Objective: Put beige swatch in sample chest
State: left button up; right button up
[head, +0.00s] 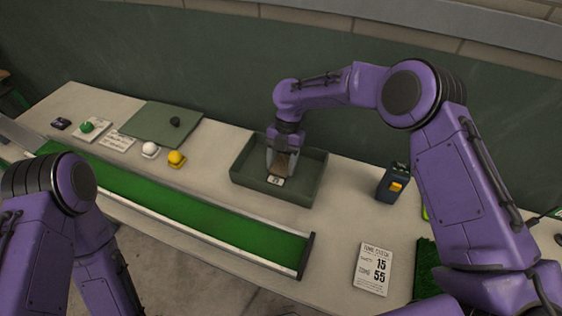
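An open dark green box (250,185), which I take to be the sample chest, stands on the bench near the middle. My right gripper (281,165) reaches down into it from above. A brownish beige piece, which looks like the beige swatch (280,168), is between its fingers. A small white label with dark marks (276,181) shows at the swatch's lower end. The swatch is low inside the box walls; I cannot tell whether it touches the floor. My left arm is at the lower left, and its gripper is not visible.
A long green turf strip (190,208) with rails runs along the bench front. White (150,149) and yellow (176,158) balls, a green board (150,122), a dark handheld device (393,182) and a printed card (373,269) are nearby. A wall stands behind.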

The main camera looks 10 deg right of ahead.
aim_at(285, 158)
jog(key=o, duration=0.4)
jog(key=shift+c, duration=0.2)
jog(key=b+v, duration=0.1)
jog(key=v, duration=0.5)
jog(key=shift+w+d+r+b, duration=0.1)
jog(key=shift+w+r+b, duration=0.05)
jog(key=shift+r+b, duration=0.2)
jog(key=shift+w+d+r, duration=0.1)
jog(key=shift+w+r, duration=0.05)
jog(key=shift+r, duration=0.3)
